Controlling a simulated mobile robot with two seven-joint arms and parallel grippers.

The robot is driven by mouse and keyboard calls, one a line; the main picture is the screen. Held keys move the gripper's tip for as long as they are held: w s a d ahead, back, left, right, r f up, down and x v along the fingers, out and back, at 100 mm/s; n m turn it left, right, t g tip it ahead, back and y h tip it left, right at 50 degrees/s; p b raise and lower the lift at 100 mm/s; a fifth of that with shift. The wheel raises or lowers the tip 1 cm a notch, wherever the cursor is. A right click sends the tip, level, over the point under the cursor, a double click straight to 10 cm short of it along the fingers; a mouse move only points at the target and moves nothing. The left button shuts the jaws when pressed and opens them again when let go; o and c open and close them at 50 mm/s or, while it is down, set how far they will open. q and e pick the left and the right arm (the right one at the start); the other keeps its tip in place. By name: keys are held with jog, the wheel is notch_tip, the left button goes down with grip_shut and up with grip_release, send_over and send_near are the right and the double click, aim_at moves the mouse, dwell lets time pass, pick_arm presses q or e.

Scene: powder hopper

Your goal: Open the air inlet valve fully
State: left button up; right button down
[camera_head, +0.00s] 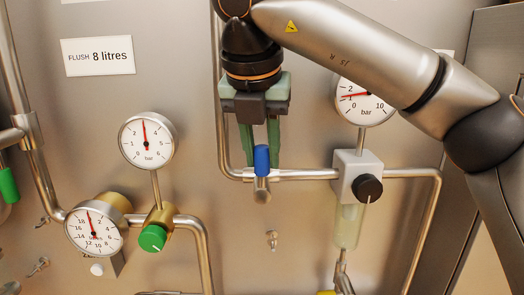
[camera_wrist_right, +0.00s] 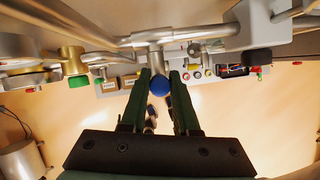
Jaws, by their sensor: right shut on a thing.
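A valve with a blue lever handle (camera_head: 261,160) sits on the horizontal steel pipe in the middle of the head view. The handle stands up, across the line of the pipe. My right gripper (camera_head: 260,160) reaches down from above, with its two green fingers on either side of the handle, shut on it. In the right wrist view the rounded end of the blue handle (camera_wrist_right: 160,86) shows between the fingertips of my right gripper (camera_wrist_right: 160,78). No label for this valve can be read. My left gripper is not in view.
Right of the valve is a grey regulator block with a black knob (camera_head: 367,188), below a gauge (camera_head: 364,101) partly covered by my right arm. Two gauges and a green knob (camera_head: 152,238) are at the left. A "FLUSH 8 litres" label (camera_head: 97,56) is at upper left.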

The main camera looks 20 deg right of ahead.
dwell(0.4)
jog(key=shift+s+d+f+y+b, duration=0.1)
jog(key=shift+d+f+y+b, duration=0.15)
jog(key=shift+b, duration=0.55)
jog(key=d+y+b, duration=0.1)
jog(key=y+b, duration=0.1)
jog(key=b, duration=0.1)
jog(key=d+m+t+y+b, duration=0.1)
jog(key=y+b, duration=0.1)
jog(key=b, duration=0.1)
jog(key=s+d+t+y+b, duration=0.1)
jog(key=y+b, duration=0.1)
jog(key=b, duration=0.1)
jog(key=shift+d+f+b, duration=0.2)
jog(key=shift+f+b, duration=0.15)
jog(key=shift+f, duration=0.05)
jog(key=c, duration=0.7)
grip_release()
jog(key=shift+o, duration=0.2)
jog(key=shift+r, duration=0.1)
